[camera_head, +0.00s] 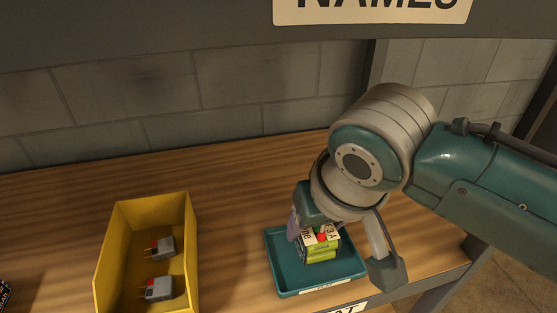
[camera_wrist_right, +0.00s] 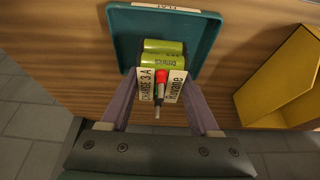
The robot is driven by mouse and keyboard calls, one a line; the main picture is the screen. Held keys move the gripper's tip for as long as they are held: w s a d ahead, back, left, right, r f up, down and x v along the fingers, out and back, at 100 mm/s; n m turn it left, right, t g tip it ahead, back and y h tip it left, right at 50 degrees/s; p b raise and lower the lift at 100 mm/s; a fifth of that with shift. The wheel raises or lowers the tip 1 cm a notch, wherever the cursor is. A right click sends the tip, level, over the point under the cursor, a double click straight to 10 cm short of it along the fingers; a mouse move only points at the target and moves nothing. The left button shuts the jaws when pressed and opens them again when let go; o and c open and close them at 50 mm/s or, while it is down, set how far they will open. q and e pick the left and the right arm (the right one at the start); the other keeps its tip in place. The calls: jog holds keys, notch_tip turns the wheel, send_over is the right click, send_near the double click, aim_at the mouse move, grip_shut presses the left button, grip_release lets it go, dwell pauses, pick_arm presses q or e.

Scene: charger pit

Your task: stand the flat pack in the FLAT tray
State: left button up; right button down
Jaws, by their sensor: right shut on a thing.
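The flat pack (camera_head: 321,246) is a green battery pack with white labels and a red connector. My right gripper (camera_head: 318,236) is shut on it from above, over the teal tray (camera_head: 285,282). In the right wrist view the pack (camera_wrist_right: 165,55) sits between the two purple fingers of my right gripper (camera_wrist_right: 160,98), with the teal tray (camera_wrist_right: 203,45) behind it. The pack appears within the tray's rim; I cannot tell whether it touches the tray floor. The tray's front label is partly readable. My left gripper is not in view.
A yellow bin (camera_head: 110,262) with two grey plug-like chargers (camera_head: 160,288) stands to the left of the tray. The wooden bench (camera_head: 225,240) between them is clear. A dark patterned object (camera_head: 5,292) shows at the far left edge. A block wall stands behind.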

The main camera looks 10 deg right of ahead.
jog(key=shift+f, duration=0.95)
jog(key=shift+f, duration=0.15)
jog(key=shift+c, duration=0.6)
grip_release()
